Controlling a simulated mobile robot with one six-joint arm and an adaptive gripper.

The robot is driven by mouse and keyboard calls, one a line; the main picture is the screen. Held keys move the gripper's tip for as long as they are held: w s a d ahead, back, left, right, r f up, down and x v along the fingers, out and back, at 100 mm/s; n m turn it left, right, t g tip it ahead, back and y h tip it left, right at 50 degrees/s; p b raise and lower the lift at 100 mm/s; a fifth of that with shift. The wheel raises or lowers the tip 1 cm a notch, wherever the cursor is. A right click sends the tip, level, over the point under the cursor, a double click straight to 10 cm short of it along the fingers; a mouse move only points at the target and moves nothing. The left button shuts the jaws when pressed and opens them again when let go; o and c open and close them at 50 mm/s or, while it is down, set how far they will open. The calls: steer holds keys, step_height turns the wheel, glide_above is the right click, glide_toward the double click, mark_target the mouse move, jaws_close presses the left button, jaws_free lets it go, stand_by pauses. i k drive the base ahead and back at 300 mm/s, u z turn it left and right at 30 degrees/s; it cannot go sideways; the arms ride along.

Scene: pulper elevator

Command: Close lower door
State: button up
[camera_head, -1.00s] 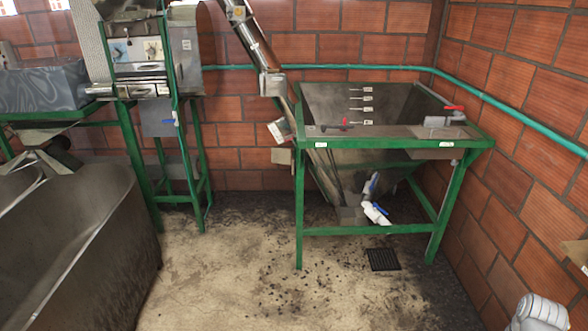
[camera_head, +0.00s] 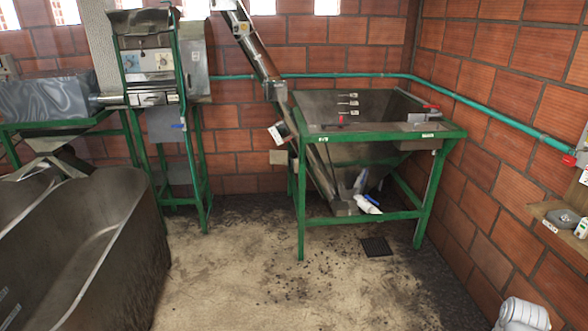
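A green-framed stand holds a metal hopper (camera_head: 350,155) with sloping walls, in the middle right of the head view. Under it, near the floor, is a white pipe fitting with a blue part (camera_head: 368,205). An inclined metal elevator tube (camera_head: 257,52) comes down to the hopper's left side and continues behind the frame to the low end. A metal machine (camera_head: 150,65) on a green stand is left of it, with a grey panel (camera_head: 165,125) below. I cannot tell which part is the lower door or whether it is open. My gripper is not in view; only a white part of my arm shows at bottom right.
Large metal tanks (camera_head: 115,245) fill the lower left. A floor drain (camera_head: 376,247) lies before the hopper stand. A wooden shelf (camera_head: 560,222) and a grey box hang on the right brick wall.

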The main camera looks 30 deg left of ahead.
mark_target(278, 157)
steer(key=k, duration=0.2)
steer(key=u, duration=0.25)
steer(key=i, duration=0.6)
steer(key=u, duration=0.5)
steer(key=i, duration=0.8)
steer(key=u, duration=0.65)
steer(key=i, duration=1.75)
steer(key=z, duration=0.15)
steer(key=k, duration=0.55)
steer(key=u, duration=0.05)
